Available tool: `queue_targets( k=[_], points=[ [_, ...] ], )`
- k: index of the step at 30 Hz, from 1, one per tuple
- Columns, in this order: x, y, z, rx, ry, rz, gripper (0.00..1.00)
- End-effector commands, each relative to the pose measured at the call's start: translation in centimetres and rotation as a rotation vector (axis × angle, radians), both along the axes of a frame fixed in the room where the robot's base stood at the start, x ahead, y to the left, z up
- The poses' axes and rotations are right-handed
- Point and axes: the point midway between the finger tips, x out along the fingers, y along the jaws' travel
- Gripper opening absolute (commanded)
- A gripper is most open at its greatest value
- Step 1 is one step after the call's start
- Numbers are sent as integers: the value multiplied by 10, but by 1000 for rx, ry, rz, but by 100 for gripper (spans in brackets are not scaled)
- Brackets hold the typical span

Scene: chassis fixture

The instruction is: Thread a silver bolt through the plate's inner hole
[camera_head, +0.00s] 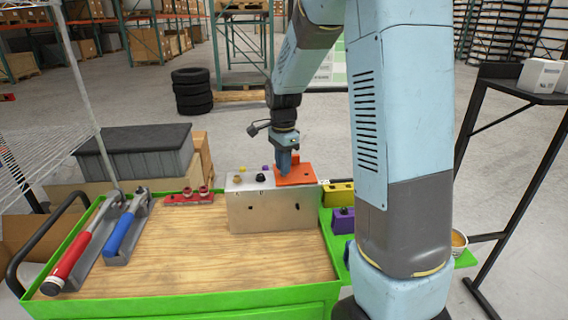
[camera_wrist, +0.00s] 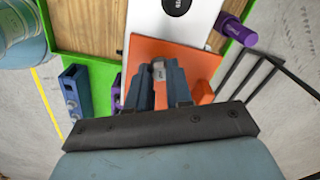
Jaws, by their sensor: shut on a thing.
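The orange plate (camera_head: 303,179) lies on top of the silver chassis box (camera_head: 272,215), at its right end. In the wrist view the plate (camera_wrist: 200,58) spreads under and around my fingers. My gripper (camera_head: 287,168) points down over the plate. In the wrist view my gripper (camera_wrist: 159,72) is shut on a small silver bolt (camera_wrist: 159,69), whose end shows between the fingertips. The bolt's lower part and the plate's inner hole are hidden by the fingers, so I cannot tell how far the bolt is in.
The box stands on a wooden-topped green cart (camera_head: 190,299). A black knob (camera_head: 262,178) is on the box. A red rack (camera_head: 188,198) and red and blue handled tools (camera_head: 122,237) lie left. Yellow (camera_head: 341,193) and purple (camera_head: 343,220) blocks are at right.

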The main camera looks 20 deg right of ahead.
Motion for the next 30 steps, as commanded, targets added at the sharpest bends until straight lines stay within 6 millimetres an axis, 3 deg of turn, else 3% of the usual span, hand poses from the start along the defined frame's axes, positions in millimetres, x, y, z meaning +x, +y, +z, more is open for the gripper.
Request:
queue_targets(
  k=[15, 25, 30],
  points=[
    [-1, 0, 0, 0, 0, 463, 0],
    [-1, 1, 0, 0, 1, 470, 0],
    [-1, 0, -1, 0, 1, 341, 0]
  ],
)
